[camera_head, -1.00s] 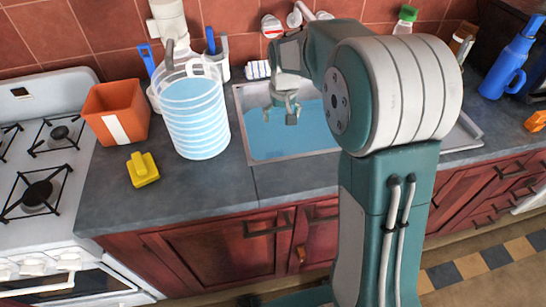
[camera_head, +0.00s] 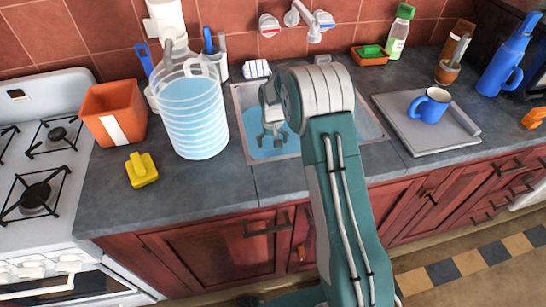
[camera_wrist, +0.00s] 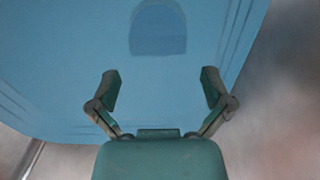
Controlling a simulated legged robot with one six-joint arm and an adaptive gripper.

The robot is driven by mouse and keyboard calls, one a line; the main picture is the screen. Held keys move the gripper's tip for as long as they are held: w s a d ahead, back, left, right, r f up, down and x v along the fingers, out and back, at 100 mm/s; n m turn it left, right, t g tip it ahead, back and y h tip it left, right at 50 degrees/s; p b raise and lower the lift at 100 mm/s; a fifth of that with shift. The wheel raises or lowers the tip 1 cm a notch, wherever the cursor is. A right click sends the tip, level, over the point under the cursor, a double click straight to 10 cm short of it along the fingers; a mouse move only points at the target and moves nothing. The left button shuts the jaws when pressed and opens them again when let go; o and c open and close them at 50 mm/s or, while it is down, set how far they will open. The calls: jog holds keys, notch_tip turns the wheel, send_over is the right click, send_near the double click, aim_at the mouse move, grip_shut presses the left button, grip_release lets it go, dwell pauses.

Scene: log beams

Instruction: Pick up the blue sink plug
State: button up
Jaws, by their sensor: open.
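A darker blue, rounded shape (camera_wrist: 158,28), which looks like the blue sink plug, shows at the top of the wrist view against the light blue inside of the sink. In the wrist view my gripper (camera_wrist: 159,88) is open and empty, with its fingers spread below and apart from that shape. In the head view my gripper (camera_head: 272,140) points down over the left part of the sink (camera_head: 241,100). The plug cannot be made out in the head view, where my arm covers part of the sink.
A clear pitcher (camera_head: 194,115) with blue bands, an orange box (camera_head: 97,105) and a yellow block (camera_head: 142,171) stand left of the sink. The faucet (camera_head: 306,22) is behind it. A blue mug (camera_head: 432,105) sits on the tray (camera_head: 405,120) at right. The front counter is mostly clear.

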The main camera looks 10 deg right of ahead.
aim_at(273, 153)
notch_tip(273, 153, down, 6)
jog(key=shift+s+r, duration=0.1)
jog(key=shift+r, duration=0.05)
jog(key=c, duration=0.7)
